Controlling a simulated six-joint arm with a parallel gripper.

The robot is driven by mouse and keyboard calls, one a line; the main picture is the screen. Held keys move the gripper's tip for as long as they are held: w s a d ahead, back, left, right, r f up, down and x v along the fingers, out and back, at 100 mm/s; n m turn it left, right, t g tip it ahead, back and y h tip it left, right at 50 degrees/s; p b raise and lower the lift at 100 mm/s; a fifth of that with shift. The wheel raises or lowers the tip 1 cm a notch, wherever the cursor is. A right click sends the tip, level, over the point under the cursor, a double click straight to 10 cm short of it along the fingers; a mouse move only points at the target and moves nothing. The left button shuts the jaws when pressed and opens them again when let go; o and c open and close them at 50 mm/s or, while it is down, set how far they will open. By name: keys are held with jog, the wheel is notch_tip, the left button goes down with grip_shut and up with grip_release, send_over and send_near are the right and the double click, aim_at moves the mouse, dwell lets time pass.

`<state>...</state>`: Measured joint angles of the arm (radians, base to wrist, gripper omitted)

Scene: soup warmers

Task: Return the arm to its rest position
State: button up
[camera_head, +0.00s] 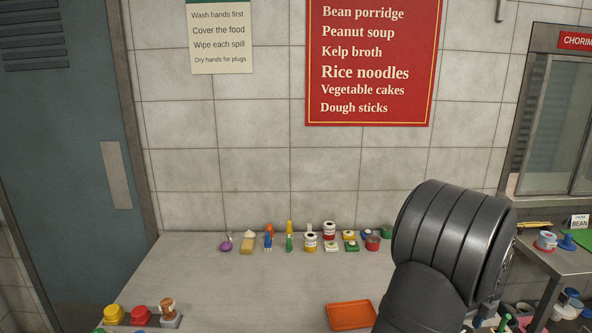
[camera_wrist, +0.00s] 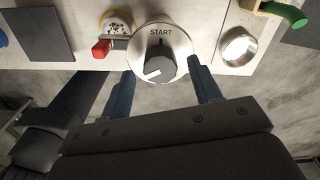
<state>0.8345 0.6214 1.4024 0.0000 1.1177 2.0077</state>
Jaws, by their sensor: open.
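My gripper (camera_wrist: 164,70) shows in the wrist view with its two dark blue fingers spread apart and nothing held between them. A round dial (camera_wrist: 160,68) marked START, with a grey knob, lies just beyond the fingertips, framed between them. I cannot tell whether a finger touches it. In the head view my dark arm rises at the lower right, and my gripper is not visible there.
An orange tray (camera_head: 351,316) lies on the grey counter (camera_head: 215,285), left of my arm. Several small jars and items line the wall. Yellow (camera_head: 114,313) and red (camera_head: 141,314) buttons stand lower left. A metal ring (camera_wrist: 238,47) is right of the dial.

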jog(key=shift+f, duration=0.6)
jog(key=shift+r, duration=0.15)
notch_tip(320, 180, up, 17)
notch_tip(320, 180, down, 17)
jog(key=shift+f, duration=0.2)
jog(key=n, duration=0.4)
jog(key=shift+n, duration=0.3)
jog(key=n, duration=0.4)
jog(key=shift+r+n, duration=0.1)
jog(key=shift+n, duration=0.2)
jog(key=n, duration=0.4)
jog(key=shift+n, duration=0.4)
jog(key=n, duration=0.4)
